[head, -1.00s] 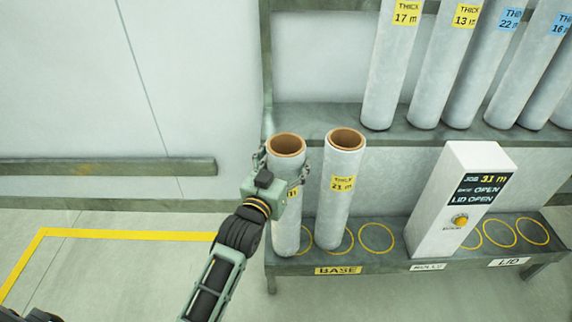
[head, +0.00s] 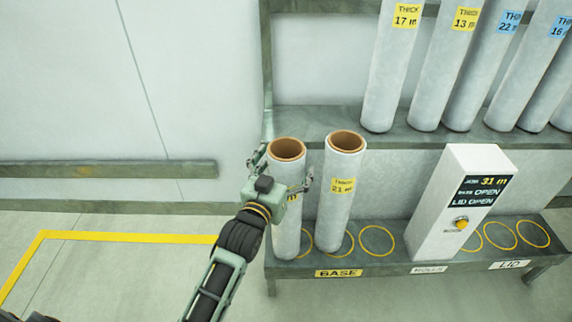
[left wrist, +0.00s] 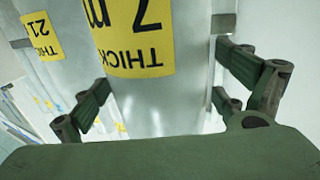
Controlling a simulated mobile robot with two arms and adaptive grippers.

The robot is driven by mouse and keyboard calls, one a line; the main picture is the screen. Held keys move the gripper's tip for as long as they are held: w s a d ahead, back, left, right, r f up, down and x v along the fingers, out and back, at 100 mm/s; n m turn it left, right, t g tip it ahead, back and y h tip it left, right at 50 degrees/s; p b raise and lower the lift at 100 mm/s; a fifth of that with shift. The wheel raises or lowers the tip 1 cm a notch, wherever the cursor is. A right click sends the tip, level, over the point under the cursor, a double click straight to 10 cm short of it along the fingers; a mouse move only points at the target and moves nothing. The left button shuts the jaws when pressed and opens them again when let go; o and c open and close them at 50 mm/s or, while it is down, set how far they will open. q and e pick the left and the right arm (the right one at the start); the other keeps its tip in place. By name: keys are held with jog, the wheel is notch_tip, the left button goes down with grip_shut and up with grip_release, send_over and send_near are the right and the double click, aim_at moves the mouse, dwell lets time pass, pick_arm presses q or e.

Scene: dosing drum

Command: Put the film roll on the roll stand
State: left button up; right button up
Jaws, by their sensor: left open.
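A grey film roll (head: 287,225) with a brown core stands upright at the left end of the roll stand (head: 400,262), by the BASE label. A second roll (head: 337,205), labelled THICK 21 m, stands just right of it on a yellow ring. My left gripper (head: 283,168) is open, its fingers on either side of the left roll's upper part. In the left wrist view this roll (left wrist: 150,100) with its yellow THICK label, partly cut off, stands between the spread fingers. My right gripper is not in view.
A white display box (head: 447,215) on the stand reads 31 m, BASE OPEN, LID OPEN. An empty yellow ring (head: 377,240) lies left of it, more rings to its right. Several labelled rolls stand on the rack shelf (head: 330,122) behind. The floor at left is clear.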

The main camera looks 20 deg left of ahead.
aim_at(279, 176)
pick_arm(q)
jog(key=shift+r, duration=0.15)
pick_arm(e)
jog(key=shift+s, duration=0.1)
pick_arm(q)
jog(key=s, duration=0.2)
jog(key=s+p, duration=0.1)
jog(key=s, duration=0.2)
jog(key=shift+s+a, duration=0.25)
jog(key=shift+s, duration=0.15)
jog(key=s+f+g, duration=0.4)
jog(key=s+f, duration=0.1)
jog(key=s, duration=0.5)
jog(key=s+a+f+g, duration=0.1)
jog(key=s+f+g, duration=0.4)
jog(key=s, duration=0.5)
jog(key=s+f+m+g+y+p, duration=0.1)
jog(key=s+f+g, duration=0.3)
jog(key=s, duration=0.5)
jog(key=shift+s+a+f+g, duration=0.25)
jog(key=shift+s+f+g, duration=0.15)
jog(key=shift+g, duration=0.3)
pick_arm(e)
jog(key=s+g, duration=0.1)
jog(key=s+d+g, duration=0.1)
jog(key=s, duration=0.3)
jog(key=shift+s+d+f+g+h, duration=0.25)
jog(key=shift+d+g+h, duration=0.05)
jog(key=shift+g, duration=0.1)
